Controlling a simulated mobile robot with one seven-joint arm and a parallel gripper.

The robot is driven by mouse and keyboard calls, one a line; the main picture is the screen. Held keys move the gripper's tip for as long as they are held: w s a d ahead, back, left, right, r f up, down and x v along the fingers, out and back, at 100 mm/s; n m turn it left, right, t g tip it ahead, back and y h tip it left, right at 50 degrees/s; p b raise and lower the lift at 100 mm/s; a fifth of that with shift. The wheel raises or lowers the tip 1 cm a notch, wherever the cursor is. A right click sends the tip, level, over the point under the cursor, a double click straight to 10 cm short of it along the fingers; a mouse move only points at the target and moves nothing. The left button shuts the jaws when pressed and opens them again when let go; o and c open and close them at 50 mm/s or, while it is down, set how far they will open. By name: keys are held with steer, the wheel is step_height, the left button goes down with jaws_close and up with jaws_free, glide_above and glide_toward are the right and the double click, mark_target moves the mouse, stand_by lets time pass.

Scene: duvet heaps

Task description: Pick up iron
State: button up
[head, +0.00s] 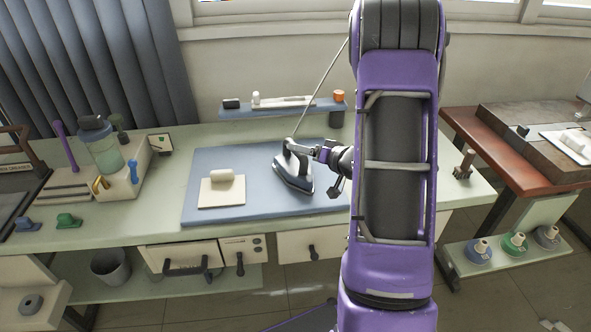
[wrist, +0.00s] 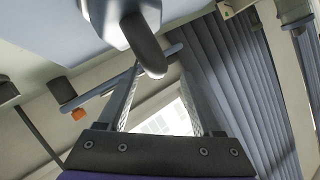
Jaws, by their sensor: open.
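The iron (head: 292,175) stands on the blue mat (head: 240,172) on the workbench, with a dark body, a pale metal edge and a thin cord rising from it. My gripper (head: 312,150) is at the upper right of the iron, close to its handle, partly hidden by my wrist. In the wrist view the iron (wrist: 147,42) shows at the top, its dark handle end reaching down between the tips of my two fingers (wrist: 158,75). The fingers are apart, and I cannot tell whether either touches the handle.
A blue shelf (head: 283,109) with small items stands behind. A caddy with a bottle (head: 103,150) is at the left. A small upright brown object (head: 464,164) stands at the right.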

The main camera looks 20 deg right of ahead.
mark_target(297, 163)
steer(key=x, duration=0.4)
steer(key=shift+w+d+f, duration=0.1)
steer(key=shift+f, duration=0.2)
jaws_close()
stand_by(1.0)
steer(key=shift+r, duration=0.2)
